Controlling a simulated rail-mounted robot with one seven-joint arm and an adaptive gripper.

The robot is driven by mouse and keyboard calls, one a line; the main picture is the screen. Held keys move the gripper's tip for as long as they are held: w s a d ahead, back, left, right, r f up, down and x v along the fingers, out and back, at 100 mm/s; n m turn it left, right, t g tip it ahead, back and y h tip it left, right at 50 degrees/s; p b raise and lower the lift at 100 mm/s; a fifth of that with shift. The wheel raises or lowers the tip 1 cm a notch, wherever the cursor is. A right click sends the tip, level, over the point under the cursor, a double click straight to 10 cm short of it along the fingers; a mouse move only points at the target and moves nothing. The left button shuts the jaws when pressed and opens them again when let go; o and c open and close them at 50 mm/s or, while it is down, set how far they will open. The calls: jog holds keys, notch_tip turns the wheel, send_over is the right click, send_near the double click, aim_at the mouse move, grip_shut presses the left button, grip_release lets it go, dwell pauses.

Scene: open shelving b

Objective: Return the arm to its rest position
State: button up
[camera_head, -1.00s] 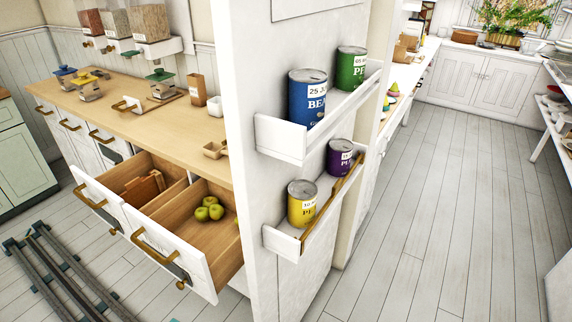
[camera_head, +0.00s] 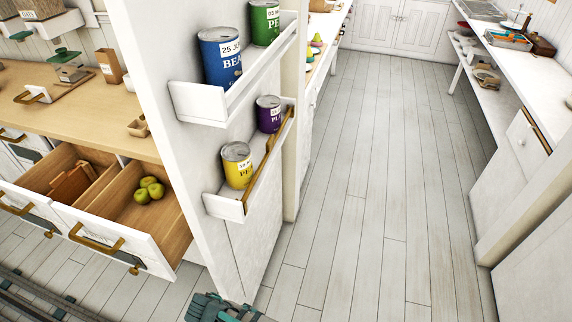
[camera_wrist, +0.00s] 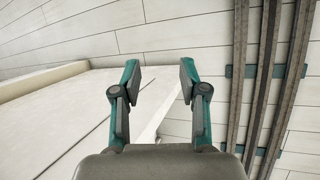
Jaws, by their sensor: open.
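My gripper (camera_wrist: 159,75) is open and empty in the wrist view, its two teal and dark fingers spread apart. Nothing is between the fingertips; floor and a pale panel show behind them. In the head view, a teal and dark part of my arm (camera_head: 218,307) shows at the bottom edge, near the foot of the white partition. Whether the fingers are in that part cannot be told. The rest of the arm is out of frame.
Two open drawers (camera_head: 90,240) jut out at left, one holding green apples (camera_head: 150,189). Wall racks (camera_head: 198,103) on the partition hold several cans. Dark rails (camera_wrist: 269,80) run along the floor. The aisle floor (camera_head: 390,190) is clear.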

jog(key=s+d+f+m+g+y, duration=0.1)
jog(key=d+f+m+g, duration=0.25)
jog(key=d, duration=0.45)
jog(key=d+f+m+g, duration=0.2)
jog(key=d+f+m, duration=0.15)
jog(key=d, duration=0.45)
jog(key=s+d+f+m+g+y, duration=0.2)
jog(key=s+d+m, duration=0.1)
jog(key=d, duration=0.4)
jog(key=s+d+f+m+g+y+p, duration=0.1)
jog(key=s+d+m+g, duration=0.1)
jog(key=s+d, duration=0.3)
jog(key=d+m, duration=0.1)
jog(key=d, duration=0.2)
jog(key=shift+s+d+f+m+y, duration=0.25)
jog(key=shift+s+f+m+y, duration=0.05)
jog(key=shift+s+f+y, duration=0.1)
jog(key=shift+w, duration=0.1)
